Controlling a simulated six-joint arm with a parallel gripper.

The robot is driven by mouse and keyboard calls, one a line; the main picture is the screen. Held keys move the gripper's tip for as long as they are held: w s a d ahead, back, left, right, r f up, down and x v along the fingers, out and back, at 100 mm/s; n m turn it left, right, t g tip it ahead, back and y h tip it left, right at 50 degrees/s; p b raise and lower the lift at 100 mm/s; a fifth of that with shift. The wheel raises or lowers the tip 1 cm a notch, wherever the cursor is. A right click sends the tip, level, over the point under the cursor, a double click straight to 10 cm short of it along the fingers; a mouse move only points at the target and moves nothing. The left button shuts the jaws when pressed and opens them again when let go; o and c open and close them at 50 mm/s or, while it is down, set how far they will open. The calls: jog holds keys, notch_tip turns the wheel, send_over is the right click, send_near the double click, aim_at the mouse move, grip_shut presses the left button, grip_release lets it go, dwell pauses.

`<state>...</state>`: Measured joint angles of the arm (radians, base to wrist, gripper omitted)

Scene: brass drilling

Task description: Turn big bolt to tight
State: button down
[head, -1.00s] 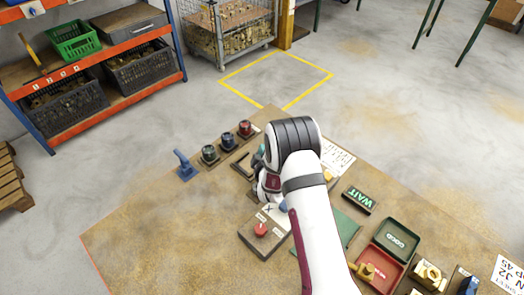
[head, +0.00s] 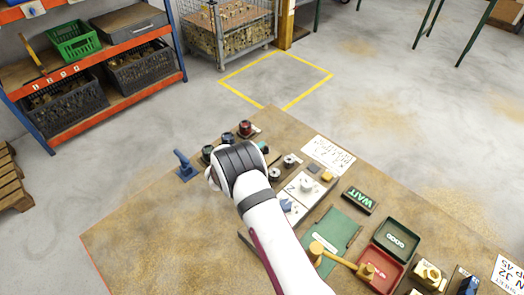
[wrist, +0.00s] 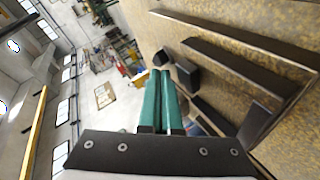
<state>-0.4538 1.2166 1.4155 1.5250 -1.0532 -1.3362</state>
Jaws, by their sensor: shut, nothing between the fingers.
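In the wrist view my gripper (wrist: 160,73) has its two teal fingers together with nothing between them. In the head view it is mostly hidden behind my white wrist, above the left part of the bench. Round grey metal pieces stand on plates just right of my wrist, one on a dark block (head: 290,160) and one on a pale plate (head: 306,185). I cannot tell which piece, if any, is the big bolt, or its state. In the wrist view dark blocks (wrist: 187,73) and a long dark bar (wrist: 240,65) lie right of the fingers.
A red knob (head: 245,128) and dark green knobs stand behind my wrist, with a blue lever (head: 184,165) to the left. The WAIT sign (head: 361,200), green tray (head: 396,240), red tray (head: 380,270) and brass parts are to the right. The bench's front left is bare.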

jog(key=shift+w+f, duration=0.15)
dwell(0.9)
jog(key=shift+a, duration=0.1)
